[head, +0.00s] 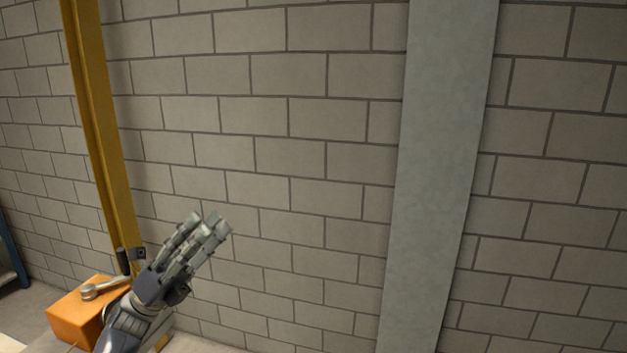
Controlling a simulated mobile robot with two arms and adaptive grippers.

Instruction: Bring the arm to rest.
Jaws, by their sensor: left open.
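My left gripper (207,228) is raised at the lower left of the head view, with its fingers pointing up and to the right. It is open, and I see nothing between its fingers. The wall is behind it, and the fingers appear clear of it. The wrist and a short part of the left arm show below the gripper at the bottom edge. My right gripper is not in view.
An orange box (75,312) with a metal fitting stands at the lower left, partly behind my arm. A yellow post (100,130) rises near it. A grey pillar (436,170) runs up the block wall (290,110). A blue frame (12,245) shows at the left edge.

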